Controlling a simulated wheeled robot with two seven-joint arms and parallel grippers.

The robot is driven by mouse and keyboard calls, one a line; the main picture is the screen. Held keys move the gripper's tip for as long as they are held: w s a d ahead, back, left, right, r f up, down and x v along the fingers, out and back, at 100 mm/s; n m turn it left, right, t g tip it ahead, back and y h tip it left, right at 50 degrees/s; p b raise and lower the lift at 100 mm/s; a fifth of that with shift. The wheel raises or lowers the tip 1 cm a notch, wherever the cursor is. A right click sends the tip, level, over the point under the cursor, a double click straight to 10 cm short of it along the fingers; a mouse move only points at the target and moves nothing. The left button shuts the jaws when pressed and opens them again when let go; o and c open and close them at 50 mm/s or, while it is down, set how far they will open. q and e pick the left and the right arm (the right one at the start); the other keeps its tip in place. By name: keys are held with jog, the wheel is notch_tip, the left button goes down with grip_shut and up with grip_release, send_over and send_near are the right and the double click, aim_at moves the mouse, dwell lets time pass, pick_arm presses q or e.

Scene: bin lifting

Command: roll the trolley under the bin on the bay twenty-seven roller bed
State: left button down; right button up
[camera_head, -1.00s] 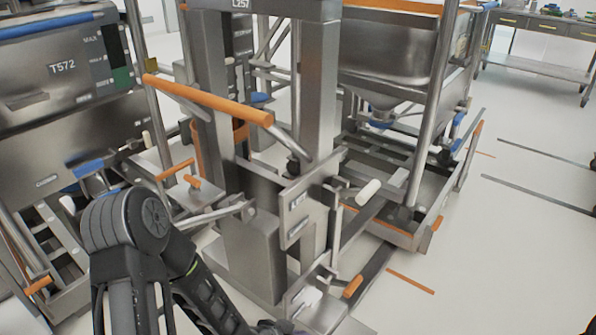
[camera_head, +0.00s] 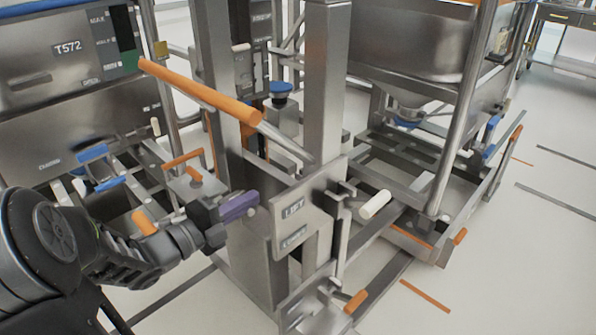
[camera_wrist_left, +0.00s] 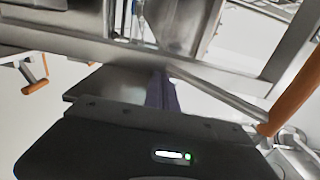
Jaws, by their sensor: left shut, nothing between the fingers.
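A steel wheeled lifting frame with an upright column (camera_head: 325,85) stands in the middle of the head view. A long bar handle with an orange grip (camera_head: 200,88) slants across it, above a plate marked LIFT (camera_head: 292,215). My left gripper (camera_head: 238,206) has purple fingers, shut and empty, just left of that plate and below the handle. I cannot tell whether it touches. In the left wrist view the purple fingers (camera_wrist_left: 163,92) point at steel bars. A steel bin marked T572 (camera_head: 40,85) is at the left. Another steel bin (camera_head: 410,50) stands behind right. No bay number is readable.
A low wheeled frame with orange edges (camera_head: 432,242) sits under the right-hand bin. A white-tipped lever (camera_head: 375,204) juts from the lifting frame. A workbench (camera_head: 572,45) stands far right. The pale floor (camera_head: 530,250) at right is clear apart from marking strips.

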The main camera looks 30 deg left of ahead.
aim_at(303, 168)
pick_arm(q)
jog(key=shift+w, duration=0.15)
